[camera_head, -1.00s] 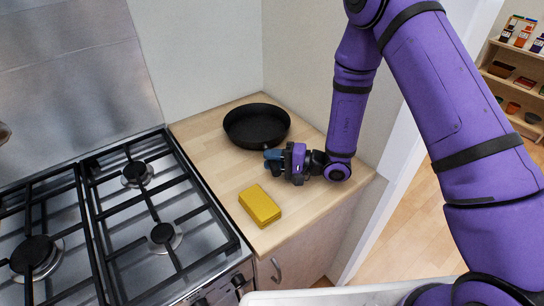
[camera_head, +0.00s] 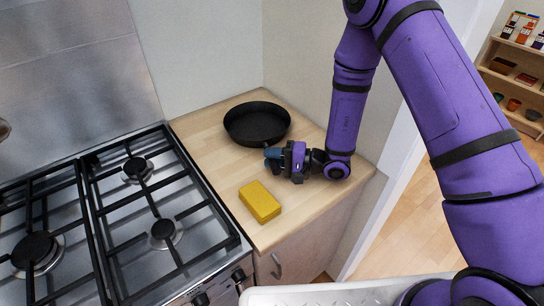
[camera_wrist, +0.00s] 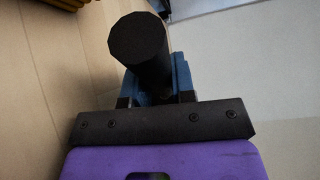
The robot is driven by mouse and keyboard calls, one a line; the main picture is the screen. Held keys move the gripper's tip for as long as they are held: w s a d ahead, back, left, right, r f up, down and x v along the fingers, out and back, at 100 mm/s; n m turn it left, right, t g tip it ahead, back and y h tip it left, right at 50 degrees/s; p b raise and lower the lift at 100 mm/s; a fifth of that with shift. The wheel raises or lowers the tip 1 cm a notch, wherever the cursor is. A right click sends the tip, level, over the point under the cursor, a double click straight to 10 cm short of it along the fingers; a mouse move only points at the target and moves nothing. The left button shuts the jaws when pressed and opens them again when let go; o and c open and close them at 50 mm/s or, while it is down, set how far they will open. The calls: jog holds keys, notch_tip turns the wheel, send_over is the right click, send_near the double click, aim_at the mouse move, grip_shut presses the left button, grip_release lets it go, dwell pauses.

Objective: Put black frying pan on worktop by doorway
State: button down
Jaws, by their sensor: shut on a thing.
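The black frying pan (camera_head: 257,122) sits on the wooden worktop (camera_head: 205,128), at its back near the wall corner. My gripper (camera_head: 272,158) is at the front side of the pan, low over the worktop. In the wrist view, the pan's dark handle (camera_wrist: 139,40) stands between the blue fingertips (camera_wrist: 160,78), and my gripper is shut on it. The handle is mostly hidden by my gripper in the head view. I cannot tell whether the pan touches the worktop all round.
A yellow block (camera_head: 260,202) lies on the worktop in front of my gripper. The hob (camera_head: 120,215) with black grates is to the left. The doorway and shelves (camera_head: 515,75) are at the right.

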jog(key=c, duration=0.9)
grip_release()
jog(key=shift+f, duration=0.1)
jog(key=shift+o, duration=0.2)
jog(key=shift+d, duration=0.1)
jog(key=v, duration=1)
jog(key=shift+s+d, duration=0.1)
jog(key=shift+d, duration=0.25)
